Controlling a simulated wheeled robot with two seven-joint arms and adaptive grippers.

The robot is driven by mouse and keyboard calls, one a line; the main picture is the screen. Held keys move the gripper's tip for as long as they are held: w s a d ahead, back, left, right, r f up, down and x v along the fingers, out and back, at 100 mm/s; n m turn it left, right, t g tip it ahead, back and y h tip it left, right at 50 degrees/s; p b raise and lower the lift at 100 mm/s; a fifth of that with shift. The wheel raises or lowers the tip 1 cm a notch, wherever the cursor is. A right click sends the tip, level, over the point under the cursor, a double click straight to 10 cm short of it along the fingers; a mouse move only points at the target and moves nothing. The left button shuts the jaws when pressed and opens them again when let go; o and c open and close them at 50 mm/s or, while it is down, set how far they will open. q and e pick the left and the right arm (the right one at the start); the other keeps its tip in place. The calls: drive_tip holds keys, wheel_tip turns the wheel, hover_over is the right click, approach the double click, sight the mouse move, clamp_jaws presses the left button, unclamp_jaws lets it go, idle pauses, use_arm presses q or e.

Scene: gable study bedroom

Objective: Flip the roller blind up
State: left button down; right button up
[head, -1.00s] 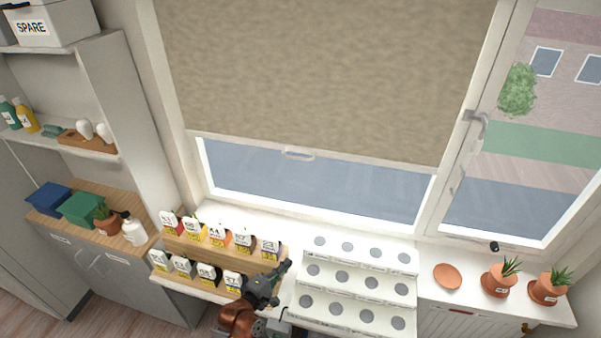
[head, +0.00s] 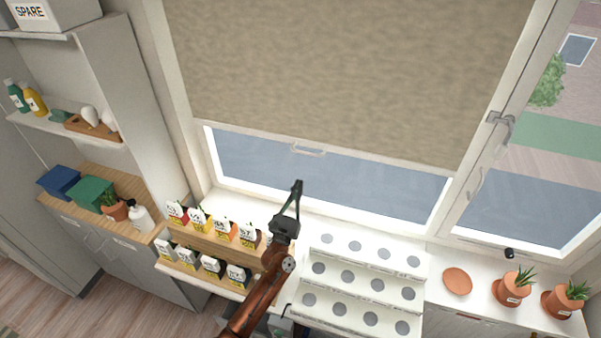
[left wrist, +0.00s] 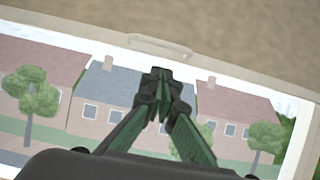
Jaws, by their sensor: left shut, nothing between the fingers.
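The beige roller blind (head: 340,75) hangs over most of the large window, with the glass bare below its lower edge. A pale pull handle (head: 308,149) sits on its bottom bar, left of the middle. In the left wrist view the handle (left wrist: 160,46) is near the top, beyond the fingertips, on the blind's bottom bar (left wrist: 225,68). My left gripper (head: 299,184) is shut and empty, pointing up, below the handle and apart from it in the picture. It shows in the left wrist view (left wrist: 161,76). My right gripper is out of view.
Seed packets (head: 222,229) stand on a wooden rack at the left of the sill. A white stepped stand (head: 355,275) is right of my arm. Potted plants (head: 512,286) and a clay saucer (head: 457,281) are further right. A window latch (head: 502,122) juts from the frame.

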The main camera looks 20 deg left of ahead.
use_arm(q)
drive_tip(key=p+x, duration=0.2)
drive_tip(key=x, duration=0.7)
drive_tip(key=shift+w+p, duration=0.2)
drive_tip(key=shift+p, duration=0.15)
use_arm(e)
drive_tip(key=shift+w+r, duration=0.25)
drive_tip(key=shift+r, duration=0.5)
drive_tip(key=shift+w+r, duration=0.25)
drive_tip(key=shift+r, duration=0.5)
use_arm(q)
drive_tip(key=shift+r, duration=0.1)
